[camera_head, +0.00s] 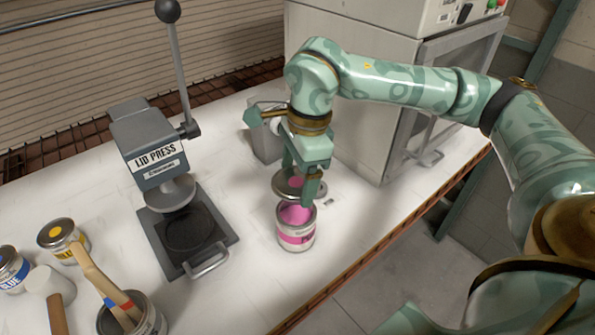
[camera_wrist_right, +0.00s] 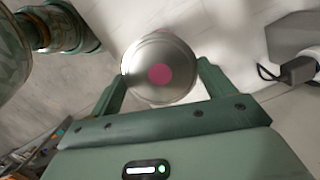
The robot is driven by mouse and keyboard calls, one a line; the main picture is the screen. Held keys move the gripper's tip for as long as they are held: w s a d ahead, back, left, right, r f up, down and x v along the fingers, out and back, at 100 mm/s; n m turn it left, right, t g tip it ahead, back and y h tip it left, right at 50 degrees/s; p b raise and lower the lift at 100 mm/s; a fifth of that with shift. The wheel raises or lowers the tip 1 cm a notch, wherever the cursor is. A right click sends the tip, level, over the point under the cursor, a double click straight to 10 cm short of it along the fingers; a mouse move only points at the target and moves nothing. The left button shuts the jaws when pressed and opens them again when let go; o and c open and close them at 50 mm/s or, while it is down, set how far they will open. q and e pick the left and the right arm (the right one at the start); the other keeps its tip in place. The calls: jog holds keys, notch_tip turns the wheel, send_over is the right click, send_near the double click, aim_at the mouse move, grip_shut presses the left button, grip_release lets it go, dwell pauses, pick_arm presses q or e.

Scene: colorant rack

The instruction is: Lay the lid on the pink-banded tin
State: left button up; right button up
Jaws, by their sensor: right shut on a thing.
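The pink-banded tin (camera_head: 297,236) stands upright and open on the white bench, with pink paint showing inside. My right gripper (camera_head: 301,190) is shut on the round metal lid (camera_head: 287,183), just above and behind the tin's mouth in the head view. In the right wrist view the lid (camera_wrist_right: 160,68) lies between the two fingers of my right gripper (camera_wrist_right: 160,88), with a pink dot at its middle. The lid hides the tin in that view. My left gripper is not in view.
A lid press (camera_head: 155,160) with a tall lever stands left of the tin. A large grey machine (camera_head: 350,90) stands behind.

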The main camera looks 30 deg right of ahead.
jog(key=shift+f+b, duration=1.6)
jog(key=shift+f, duration=1.3)
jog(key=shift+f+b, duration=0.35)
jog(key=shift+f, duration=0.35)
jog(key=o, duration=0.9)
jog(key=shift+c, duration=0.2)
jog(key=shift+r, duration=0.1)
notch_tip(320, 180, up, 16)
jog(key=d+p, duration=0.2)
jog(key=p, duration=0.1)
jog(key=shift+s+d+p, duration=0.2)
jog(key=shift+s+p, duration=0.1)
